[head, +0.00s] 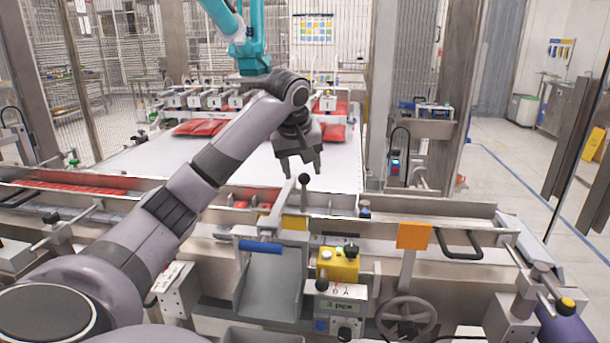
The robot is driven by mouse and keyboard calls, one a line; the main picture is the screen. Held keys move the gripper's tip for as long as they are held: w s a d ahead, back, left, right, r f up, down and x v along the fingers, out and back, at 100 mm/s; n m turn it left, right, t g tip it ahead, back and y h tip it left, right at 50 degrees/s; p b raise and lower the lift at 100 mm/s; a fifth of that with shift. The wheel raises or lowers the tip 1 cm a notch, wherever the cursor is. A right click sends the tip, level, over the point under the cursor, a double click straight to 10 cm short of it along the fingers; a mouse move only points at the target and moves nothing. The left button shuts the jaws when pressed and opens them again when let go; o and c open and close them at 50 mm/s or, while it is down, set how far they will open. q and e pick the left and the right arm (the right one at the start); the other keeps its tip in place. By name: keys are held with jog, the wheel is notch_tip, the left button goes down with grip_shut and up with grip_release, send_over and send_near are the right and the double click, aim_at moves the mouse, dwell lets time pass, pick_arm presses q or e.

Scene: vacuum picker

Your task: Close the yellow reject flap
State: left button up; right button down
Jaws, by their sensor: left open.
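A yellow flap (293,222) shows as a small panel at the near rail of the conveyor, just above and behind the grey reject chute (270,283). A lever (303,195) with a black ball knob stands upright beside it and partly covers it. I cannot tell the flap's exact angle. My left gripper (302,173) points down with its fingers apart. In the picture its fingertips are either side of the knob; I cannot tell whether they touch it. It holds nothing. My right gripper is out of view.
A blue-edged lip (260,247) tops the chute. To the right are a yellow control box (338,265), an orange plate (413,236) and a handwheel (406,318). Red packs (200,127) lie on the white conveyor (230,165). A teal robot arm (250,45) hangs behind.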

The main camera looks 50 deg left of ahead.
aim_at(304, 178)
pick_arm(q)
jog(key=shift+w+r+g, duration=0.15)
jog(key=shift+g, duration=0.15)
jog(key=shift+p+x, duration=0.35)
jog(key=shift+x, duration=3.2)
grip_shut()
